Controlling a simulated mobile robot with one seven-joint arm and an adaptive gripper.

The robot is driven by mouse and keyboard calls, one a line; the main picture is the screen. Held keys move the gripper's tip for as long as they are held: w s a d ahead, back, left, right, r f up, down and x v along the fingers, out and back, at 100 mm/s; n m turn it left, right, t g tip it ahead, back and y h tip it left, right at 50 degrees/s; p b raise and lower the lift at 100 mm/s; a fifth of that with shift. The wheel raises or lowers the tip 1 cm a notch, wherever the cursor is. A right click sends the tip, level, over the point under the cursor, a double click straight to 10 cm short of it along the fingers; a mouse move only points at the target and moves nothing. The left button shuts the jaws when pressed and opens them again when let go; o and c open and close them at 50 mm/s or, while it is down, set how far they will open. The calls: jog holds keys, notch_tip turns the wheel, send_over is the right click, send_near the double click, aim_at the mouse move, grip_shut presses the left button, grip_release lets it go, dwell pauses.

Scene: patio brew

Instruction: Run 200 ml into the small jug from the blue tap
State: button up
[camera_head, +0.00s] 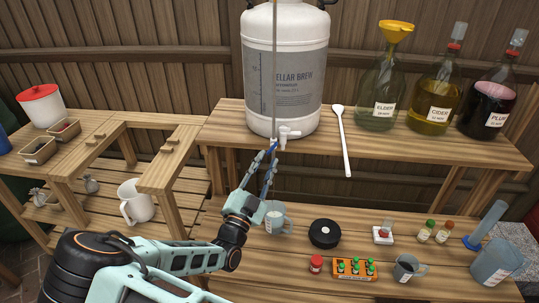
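A white keg (285,75) labelled "ELLAR BREW" stands on the upper bench with a white tap (289,132) at its front. A small blue part (272,146) shows beside the tap, where my fingertips are. My gripper (270,160) reaches up to it, with two slim fingers; whether they are closed on the blue part is too small to tell. A small pale jug (277,219) with markings stands on the lower shelf below the tap, partly hidden by my gripper. Its contents cannot be made out.
A white spoon (343,140) lies right of the keg, before several bottles. A black disc (324,233), an orange rack (355,268), a grey cup (406,268) and a larger jug (497,262) stand right on the lower shelf. A white jug (136,202) stands left.

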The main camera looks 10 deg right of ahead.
aim_at(271, 150)
jog(key=shift+x, duration=1.9)
grip_shut()
